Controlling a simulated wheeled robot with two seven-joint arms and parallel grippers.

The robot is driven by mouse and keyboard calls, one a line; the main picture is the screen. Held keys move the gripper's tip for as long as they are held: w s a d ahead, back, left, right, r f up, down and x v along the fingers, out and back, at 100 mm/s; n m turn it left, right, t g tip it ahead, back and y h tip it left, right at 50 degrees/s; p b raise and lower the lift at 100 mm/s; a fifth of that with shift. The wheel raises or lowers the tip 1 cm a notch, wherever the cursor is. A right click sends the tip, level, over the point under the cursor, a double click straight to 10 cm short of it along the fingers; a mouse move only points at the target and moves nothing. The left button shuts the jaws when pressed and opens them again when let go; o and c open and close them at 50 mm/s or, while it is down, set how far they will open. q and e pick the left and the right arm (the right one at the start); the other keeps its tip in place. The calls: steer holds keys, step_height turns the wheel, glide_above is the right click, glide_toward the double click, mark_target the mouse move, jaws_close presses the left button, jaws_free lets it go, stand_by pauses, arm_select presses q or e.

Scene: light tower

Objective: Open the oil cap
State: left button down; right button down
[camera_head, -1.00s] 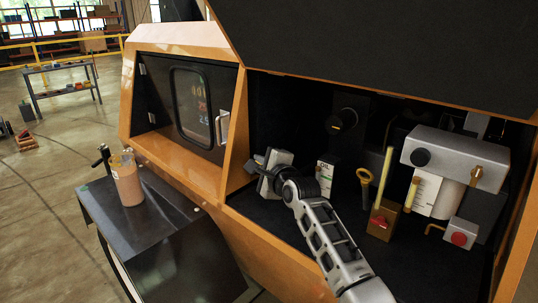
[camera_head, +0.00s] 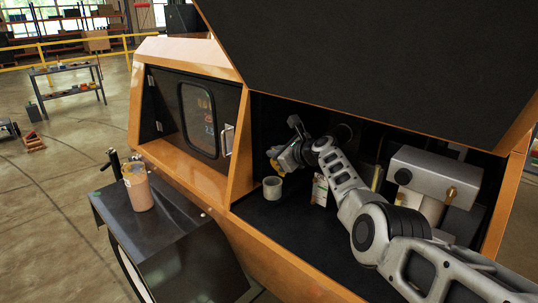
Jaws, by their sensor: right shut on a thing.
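My right gripper (camera_head: 283,157) is inside the open engine bay, its arm reaching in from the right. It is shut on a small yellow piece (camera_head: 276,165), apparently the oil cap, mostly hidden by the gripper. Below it stands a short pale round oil filler neck (camera_head: 272,190) with its top uncovered. The yellow piece is held above the neck, apart from it. A white oil label box (camera_head: 319,190) stands to the right, partly behind my arm. My left gripper is not in view.
The raised dark hood (camera_head: 370,60) hangs over the bay. A grey metal block (camera_head: 435,172) stands at the bay's right. The bay floor's front is clear.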

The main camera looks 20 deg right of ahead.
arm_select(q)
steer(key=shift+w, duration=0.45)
arm_select(e)
steer(key=shift+w+d+r, duration=0.2)
steer(key=shift+w+d, duration=0.1)
steer(key=shift+d, duration=0.25)
steer(key=shift+w+d+r, duration=0.15)
steer(key=shift+w+d, duration=0.1)
steer(key=shift+d, duration=0.25)
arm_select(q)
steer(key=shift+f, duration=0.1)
arm_select(e)
steer(key=shift+d, duration=0.1)
steer(key=c, duration=1.6)
jaws_free()
steer(key=shift+f, duration=0.1)
steer(key=shift+w, duration=0.1)
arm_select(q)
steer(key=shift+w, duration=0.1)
arm_select(e)
steer(key=shift+f, duration=0.1)
